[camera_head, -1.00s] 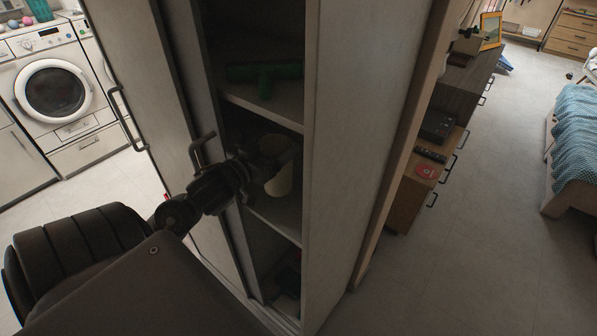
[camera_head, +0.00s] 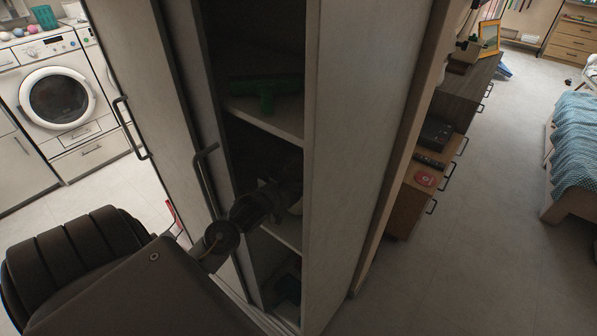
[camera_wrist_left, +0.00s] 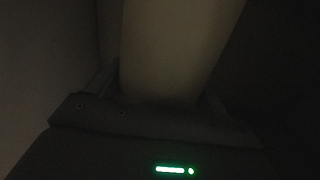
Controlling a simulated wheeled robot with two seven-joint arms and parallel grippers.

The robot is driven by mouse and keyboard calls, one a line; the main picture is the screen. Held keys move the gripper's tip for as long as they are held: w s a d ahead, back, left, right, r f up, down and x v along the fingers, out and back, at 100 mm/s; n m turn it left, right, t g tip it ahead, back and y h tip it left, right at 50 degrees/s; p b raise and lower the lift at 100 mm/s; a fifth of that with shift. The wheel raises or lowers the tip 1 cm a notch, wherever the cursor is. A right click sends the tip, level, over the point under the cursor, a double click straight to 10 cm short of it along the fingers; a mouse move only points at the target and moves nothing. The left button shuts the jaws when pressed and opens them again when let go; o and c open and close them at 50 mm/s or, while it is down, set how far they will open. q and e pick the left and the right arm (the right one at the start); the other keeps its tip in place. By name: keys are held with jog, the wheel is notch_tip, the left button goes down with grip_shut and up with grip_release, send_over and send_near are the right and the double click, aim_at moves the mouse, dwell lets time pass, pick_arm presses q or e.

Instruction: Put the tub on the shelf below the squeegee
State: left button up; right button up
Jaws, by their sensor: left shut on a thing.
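The green squeegee (camera_head: 266,92) lies on a shelf (camera_head: 283,122) inside the tall cabinet. The shelf below the squeegee (camera_head: 285,232) shows as a pale strip lower in the same cabinet. My left gripper (camera_head: 288,190) reaches into the space between these two shelves and is shut on the tub. In the left wrist view the pale beige tub (camera_wrist_left: 176,50) stands between the fingers. In the head view the tub is almost wholly hidden behind the gripper and the cabinet side, so I cannot tell whether it touches the lower shelf. My right gripper is not in view.
The cabinet's right side panel (camera_head: 360,130) stands close to my left gripper. The open door with a dark handle (camera_head: 205,165) is on the left. Dim items (camera_head: 288,285) lie in the bottom compartment. A washing machine (camera_head: 58,95) is at far left; floor (camera_head: 480,240) is clear at right.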

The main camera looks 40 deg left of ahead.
pick_arm(q)
jog(key=shift+f, duration=0.1)
jog(key=o, duration=1.2)
jog(key=shift+o, duration=0.2)
jog(key=s+b, duration=0.3)
jog(key=s, duration=0.9)
jog(key=shift+d, duration=0.15)
jog(key=shift+d, duration=0.1)
